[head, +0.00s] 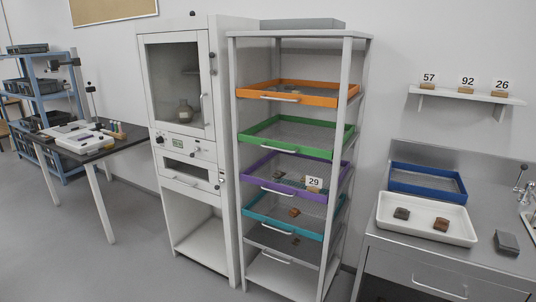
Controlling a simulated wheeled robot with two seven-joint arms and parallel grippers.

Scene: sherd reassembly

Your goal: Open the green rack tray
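The green rack tray (245,136) sits in the tall grey rack (233,180), second from the top, below the orange tray (340,100) and above the purple tray (250,173). It has a green rim, a mesh bottom and a pale bar handle (282,150) on its front. Its front looks about level with the fronts of the other trays. No contents show clearly in it. Neither of my grippers is in view.
A teal tray (255,222) and a grey tray (258,240) sit lower in the rack. A white cabinet (215,110) stands close on the left, a steel counter (400,245) on the right. The floor (150,265) in front at left is clear.

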